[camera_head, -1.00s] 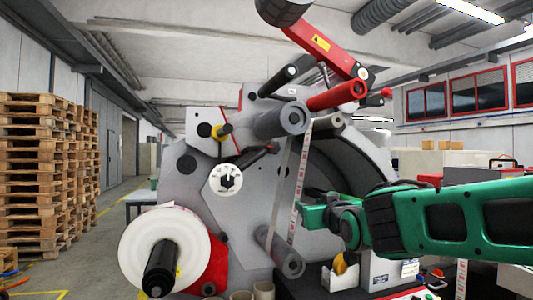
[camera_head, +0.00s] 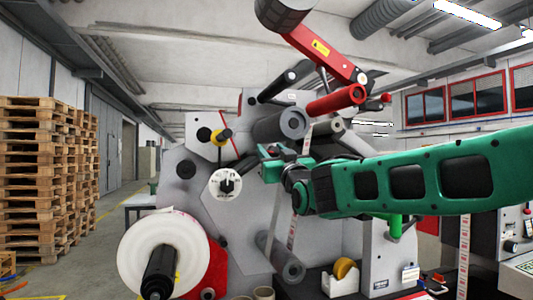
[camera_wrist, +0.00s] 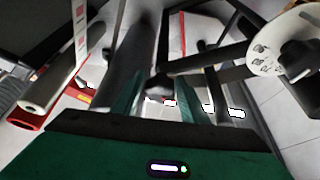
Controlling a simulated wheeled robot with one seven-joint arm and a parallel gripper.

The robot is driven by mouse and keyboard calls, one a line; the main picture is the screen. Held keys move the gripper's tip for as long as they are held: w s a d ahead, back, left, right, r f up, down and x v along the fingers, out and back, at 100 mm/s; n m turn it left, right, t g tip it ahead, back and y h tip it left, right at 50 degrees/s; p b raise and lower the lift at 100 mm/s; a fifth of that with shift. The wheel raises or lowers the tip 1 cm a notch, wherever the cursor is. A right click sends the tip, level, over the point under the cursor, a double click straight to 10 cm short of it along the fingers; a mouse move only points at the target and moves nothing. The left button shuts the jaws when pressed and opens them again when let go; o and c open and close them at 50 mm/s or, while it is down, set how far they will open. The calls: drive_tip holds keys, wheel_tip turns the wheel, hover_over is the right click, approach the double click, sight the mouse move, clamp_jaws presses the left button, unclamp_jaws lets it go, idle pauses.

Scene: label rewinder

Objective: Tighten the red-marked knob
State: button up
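A black knob with bar-like arms (camera_wrist: 160,84) lies ahead between my fingers in the wrist view. In the head view my gripper covers most of it, and one dark arm (camera_head: 243,162) shows at left. I cannot make out a red mark on it. My gripper (camera_head: 264,160) is in front of the machine's grey face, right of the white dial. In the wrist view my gripper (camera_wrist: 160,98) has its two green fingers apart, with the knob's hub beyond them. I cannot tell whether they touch it.
The white dial with a black handle (camera_head: 226,184) is close left of my gripper. A grey roller (camera_head: 280,126) and a red roller (camera_head: 336,100) stick out above. A white label roll (camera_head: 163,254) is at lower left.

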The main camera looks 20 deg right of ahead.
drive_tip(key=shift+x, duration=1.25)
drive_tip(key=shift+c, duration=0.6)
drive_tip(key=c, duration=0.7)
drive_tip(key=shift+o, duration=0.2)
